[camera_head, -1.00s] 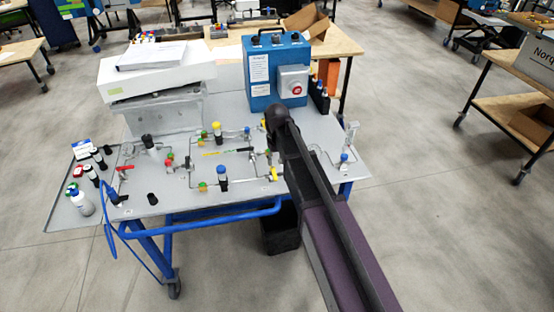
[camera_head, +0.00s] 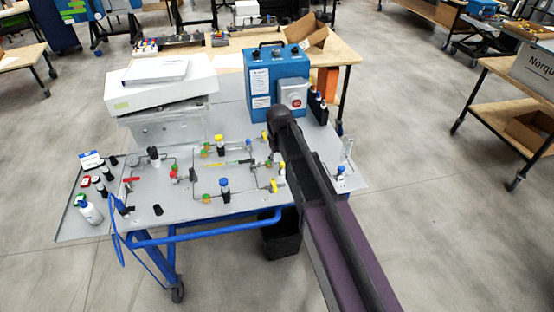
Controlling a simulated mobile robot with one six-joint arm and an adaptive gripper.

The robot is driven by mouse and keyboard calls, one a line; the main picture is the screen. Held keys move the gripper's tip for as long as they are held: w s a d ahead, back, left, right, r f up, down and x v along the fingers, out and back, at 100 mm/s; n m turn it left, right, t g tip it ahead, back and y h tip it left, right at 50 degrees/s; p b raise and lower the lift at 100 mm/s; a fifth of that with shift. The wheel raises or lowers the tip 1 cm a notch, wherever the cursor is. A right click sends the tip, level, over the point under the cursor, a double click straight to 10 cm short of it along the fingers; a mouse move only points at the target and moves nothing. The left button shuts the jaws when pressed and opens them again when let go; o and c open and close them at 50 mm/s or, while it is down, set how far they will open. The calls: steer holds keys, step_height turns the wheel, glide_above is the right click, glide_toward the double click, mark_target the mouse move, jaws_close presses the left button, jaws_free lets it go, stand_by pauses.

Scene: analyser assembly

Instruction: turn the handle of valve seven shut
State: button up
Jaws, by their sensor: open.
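The grey panel (camera_head: 245,205) on the blue wheeled cart carries thin tubing and several small valves. A red lever handle (camera_head: 131,180) is at its left. A yellow lever (camera_head: 274,185) is near the front right, left of my arm. A long yellow-and-black handle (camera_head: 238,163) lies across the middle. Yellow-capped (camera_head: 219,140) and blue-capped (camera_head: 224,183) parts stand upright on the panel. No valve number is readable, so I cannot tell which is valve seven. My arm reaches over the panel from the lower right. My gripper is hidden behind it.
A blue box (camera_head: 262,86) with a red button stands at the panel's back. A white instrument (camera_head: 160,88) is back left. Bottles (camera_head: 91,212) stand on a low side tray. A blue rail (camera_head: 205,235) runs along the front. The floor (camera_head: 430,230) to the right is clear.

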steer(key=s+d+f+m+b, duration=0.2)
steer(key=s+d+f+b, duration=0.3)
steer(key=s+d, duration=0.3)
steer(key=s+d+f+m+b, duration=0.3)
steer(key=s+d+f+b, duration=0.3)
steer(key=s+d, duration=0.3)
steer(key=shift+s+d+f, duration=0.2)
steer(key=shift+d+f, duration=0.2)
steer(key=shift+d, duration=1.55)
steer(key=shift+r+p, duration=0.35)
steer(key=shift+r, duration=0.15)
